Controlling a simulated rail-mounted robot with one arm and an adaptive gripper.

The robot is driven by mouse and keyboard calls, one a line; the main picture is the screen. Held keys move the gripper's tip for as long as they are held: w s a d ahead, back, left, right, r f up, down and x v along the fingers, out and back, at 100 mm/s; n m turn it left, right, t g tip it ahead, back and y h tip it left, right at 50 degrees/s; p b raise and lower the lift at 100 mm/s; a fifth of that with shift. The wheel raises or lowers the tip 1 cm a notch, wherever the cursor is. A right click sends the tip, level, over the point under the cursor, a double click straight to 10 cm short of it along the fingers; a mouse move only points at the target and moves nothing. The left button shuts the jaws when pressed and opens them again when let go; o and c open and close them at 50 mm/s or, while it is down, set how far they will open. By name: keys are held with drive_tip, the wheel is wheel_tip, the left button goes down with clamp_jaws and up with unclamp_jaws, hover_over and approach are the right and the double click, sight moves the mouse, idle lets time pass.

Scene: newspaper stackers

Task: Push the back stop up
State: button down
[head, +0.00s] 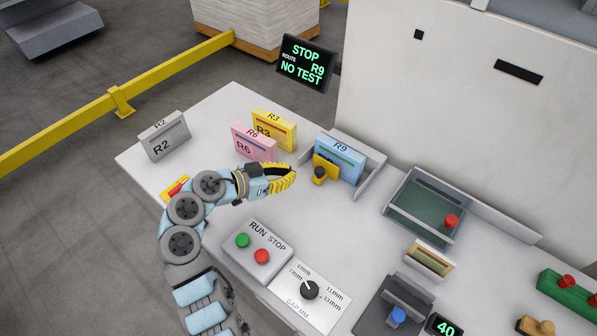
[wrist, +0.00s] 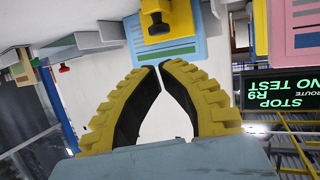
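No part is labelled as the back stop, so I cannot tell for sure which it is. A yellow block (head: 325,169) with a black knob (head: 319,173) stands against the front of the blue R9 cartridge (head: 343,158). In the wrist view the yellow block (wrist: 158,32) and blue cartridge (wrist: 190,52) are at the top, beyond my fingertips. My gripper (head: 292,175) is left of the yellow block, apart from it. Its fingers (wrist: 160,66) meet at the tips with nothing between them. A red knob (head: 451,221) sits at the green-floored tray (head: 408,224) on the right.
Pink R6 (head: 254,143), yellow R3 (head: 274,130) and grey R2 (head: 164,137) cartridges stand left and behind. A grey guide plate (head: 371,181) flanks R9. The run/stop box (head: 258,251) and gap dial (head: 309,290) are in front. A display (head: 307,62) reads "STOP, ROUTE R9, NO TEST".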

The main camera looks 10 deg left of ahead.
drive_tip(key=d+r+n+t+p, duration=0.1)
drive_tip(key=d+n+t+p, duration=0.1)
drive_tip(key=d+n+p, duration=0.15)
drive_tip(key=n+t+y+p, duration=0.6)
drive_tip(key=n+y+p, duration=0.65)
drive_tip(key=n, duration=1.15)
approach(321, 172)
drive_tip(key=s+a, duration=0.1)
drive_tip(key=s+a+r, duration=0.1)
drive_tip(key=s+a, duration=0.3)
drive_tip(key=shift+s+r, duration=0.2)
drive_tip(key=shift+r, duration=0.15)
drive_tip(key=w, duration=0.6)
drive_tip(key=w+a+f, duration=0.1)
drive_tip(key=w, duration=0.2)
drive_tip(key=shift+a, duration=0.1)
drive_tip(key=w, duration=0.1)
drive_tip(key=w+d+f+b, duration=0.1)
drive_tip(key=w, duration=0.1)
drive_tip(key=shift+d, duration=0.35)
drive_tip(key=shift+w+d, duration=0.4)
drive_tip(key=shift+w, duration=0.05)
